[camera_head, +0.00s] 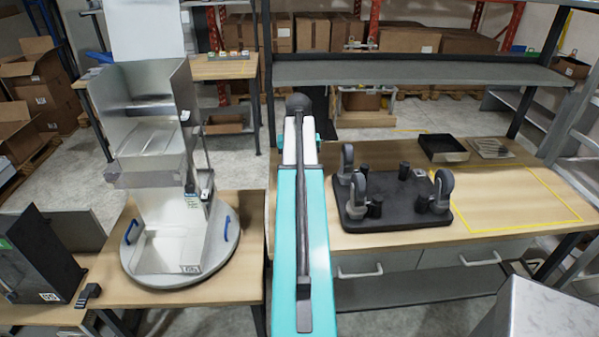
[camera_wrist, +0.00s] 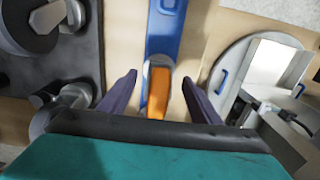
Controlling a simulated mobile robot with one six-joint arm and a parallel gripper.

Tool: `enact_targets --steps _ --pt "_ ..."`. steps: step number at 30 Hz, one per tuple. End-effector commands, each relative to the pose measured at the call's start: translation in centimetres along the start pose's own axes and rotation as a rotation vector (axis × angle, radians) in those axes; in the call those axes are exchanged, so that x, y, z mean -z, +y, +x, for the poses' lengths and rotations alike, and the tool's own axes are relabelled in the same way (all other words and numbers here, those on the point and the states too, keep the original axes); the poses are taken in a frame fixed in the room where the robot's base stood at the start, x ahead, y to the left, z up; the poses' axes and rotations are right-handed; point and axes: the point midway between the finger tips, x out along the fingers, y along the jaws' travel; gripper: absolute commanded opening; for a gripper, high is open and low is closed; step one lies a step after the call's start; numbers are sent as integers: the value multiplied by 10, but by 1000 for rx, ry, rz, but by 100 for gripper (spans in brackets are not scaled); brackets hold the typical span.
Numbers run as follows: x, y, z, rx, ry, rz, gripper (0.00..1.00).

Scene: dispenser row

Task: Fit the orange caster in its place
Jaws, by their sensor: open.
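In the wrist view an orange part (camera_wrist: 158,92), which looks like the orange caster seen edge-on, lies between the fingers of my gripper (camera_wrist: 159,77). My gripper is open, with clear gaps on both sides of it. A blue strip-like piece (camera_wrist: 166,30) runs up from its far end; I cannot tell whether they are joined. In the head view my arm hides the orange part and my gripper. A black base plate (camera_head: 400,219) with several upright grey casters (camera_head: 443,190) and short black posts lies on the right bench. The plate also shows at left in the wrist view (camera_wrist: 85,60).
A round turntable (camera_head: 150,284) with blue handles and a metal dispenser (camera_head: 150,140) stands to the left. A black tray (camera_head: 443,147) and a yellow-outlined area (camera_head: 535,200) lie right of the plate. A grey shelf (camera_head: 420,72) spans behind the bench.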

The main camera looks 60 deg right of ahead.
Motion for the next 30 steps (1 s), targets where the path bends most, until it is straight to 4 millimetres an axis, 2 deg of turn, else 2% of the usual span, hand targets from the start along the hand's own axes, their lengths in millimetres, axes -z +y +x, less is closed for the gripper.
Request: enact_targets --steps 3,13,19,29,30 --pt "0 0 16 0 0 0 58" --pt "0 1 46 0 0 1 58" --pt "0 1 52 0 0 1 58" --pt "0 1 53 0 0 2 58" --pt "0 1 53 0 0 2 51"
